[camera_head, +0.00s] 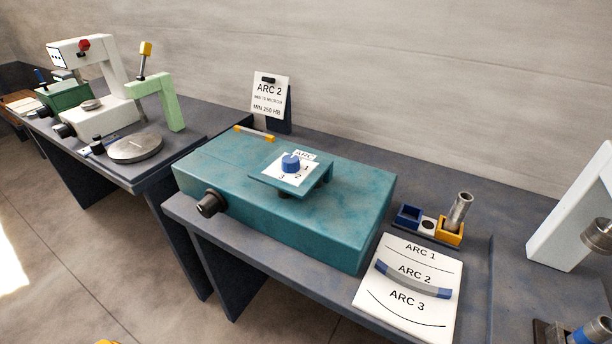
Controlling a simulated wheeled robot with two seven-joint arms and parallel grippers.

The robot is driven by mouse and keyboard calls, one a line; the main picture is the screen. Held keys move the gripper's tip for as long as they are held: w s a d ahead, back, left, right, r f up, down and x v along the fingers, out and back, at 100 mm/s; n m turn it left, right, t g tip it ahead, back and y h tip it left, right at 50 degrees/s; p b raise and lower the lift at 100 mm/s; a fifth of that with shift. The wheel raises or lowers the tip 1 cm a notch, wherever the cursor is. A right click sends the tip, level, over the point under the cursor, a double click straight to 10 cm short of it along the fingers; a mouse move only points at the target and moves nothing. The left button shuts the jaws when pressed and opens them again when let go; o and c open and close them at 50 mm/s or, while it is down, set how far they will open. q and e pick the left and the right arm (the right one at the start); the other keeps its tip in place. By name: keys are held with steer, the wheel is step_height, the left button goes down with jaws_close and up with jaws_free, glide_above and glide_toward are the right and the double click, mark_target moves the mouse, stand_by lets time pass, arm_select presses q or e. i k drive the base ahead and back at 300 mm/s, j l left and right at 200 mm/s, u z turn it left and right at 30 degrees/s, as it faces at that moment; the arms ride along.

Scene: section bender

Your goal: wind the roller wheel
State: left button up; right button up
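A teal machine (330,222) stands on the dark bench. A black knob-like wheel (208,203) sticks out of its front face at the left; I cannot tell for sure that it is the roller wheel. On top, a raised teal bracket carries a blue dial (291,162) on a white plate marked ARC with numbers. A white card (268,95) behind the machine reads ARC 2. A white chart (385,300) lists ARC 1, ARC 2 and ARC 3, with a thick curved grey-blue strip at ARC 2.
A holder with blue and yellow compartments (409,216) stands right of the machine, with a metal cylinder (459,211) in the yellow one. A white machine (575,215) stands at the right edge. Another bench with green and white machines (115,105) is at the left.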

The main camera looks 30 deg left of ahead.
mark_target(213, 203)
steer(key=u, duration=0.4)
steer(key=j+u, duration=0.15)
steer(key=u, duration=0.2)
steer(key=k+j+u, duration=0.1)
steer(key=u, duration=0.3)
steer(key=j+u, duration=0.1)
steer(key=u, duration=0.25)
